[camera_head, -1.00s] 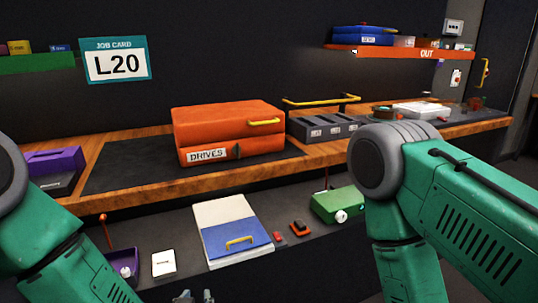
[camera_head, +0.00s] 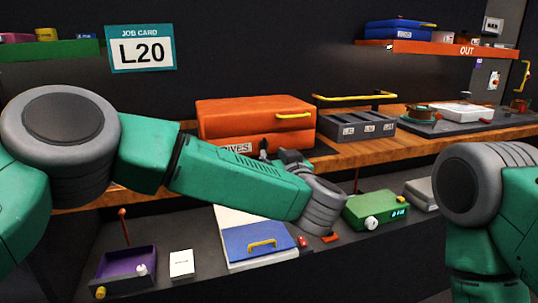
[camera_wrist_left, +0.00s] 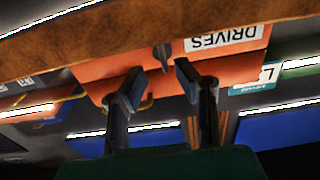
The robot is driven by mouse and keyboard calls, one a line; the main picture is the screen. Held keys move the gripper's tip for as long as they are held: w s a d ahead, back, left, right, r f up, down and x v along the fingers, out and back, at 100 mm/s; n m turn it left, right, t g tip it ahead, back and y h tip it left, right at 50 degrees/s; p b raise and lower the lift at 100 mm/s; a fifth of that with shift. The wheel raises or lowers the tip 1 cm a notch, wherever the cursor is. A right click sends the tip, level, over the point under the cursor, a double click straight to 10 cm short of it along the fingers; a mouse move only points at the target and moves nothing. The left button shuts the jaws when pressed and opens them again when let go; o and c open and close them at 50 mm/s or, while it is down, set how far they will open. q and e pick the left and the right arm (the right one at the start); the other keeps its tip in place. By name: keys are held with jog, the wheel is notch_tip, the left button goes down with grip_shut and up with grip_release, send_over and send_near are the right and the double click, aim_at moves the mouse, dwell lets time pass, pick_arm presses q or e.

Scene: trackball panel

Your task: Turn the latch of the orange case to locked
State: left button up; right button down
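The orange case (camera_head: 222,107) lies on the wooden shelf, with a DRIVES label (camera_head: 236,148) on its front. Its small dark latch (camera_wrist_left: 162,56) shows beside the label in the upside-down left wrist view, roughly upright there. My left arm crosses the head view and covers part of the case front. My left gripper (camera_wrist_left: 160,72) is open in the wrist view, its fingertips on either side of the latch's line and just short of it; contact cannot be told. In the head view the left gripper (camera_head: 277,155) is partly hidden. My right arm shows, but its gripper is out of view.
A grey slotted rack (camera_head: 355,128) with a yellow handle bar stands right of the case. On the lower level are a blue-and-white binder (camera_head: 260,241), a purple tray (camera_head: 125,268) and a green box (camera_head: 373,211). The wooden shelf edge runs below my left gripper.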

aim_at(267, 148)
pick_arm(q)
jog(key=shift+b+x, duration=0.4)
jog(key=shift+x, duration=1.95)
grip_shut()
jog(key=shift+s, duration=0.1)
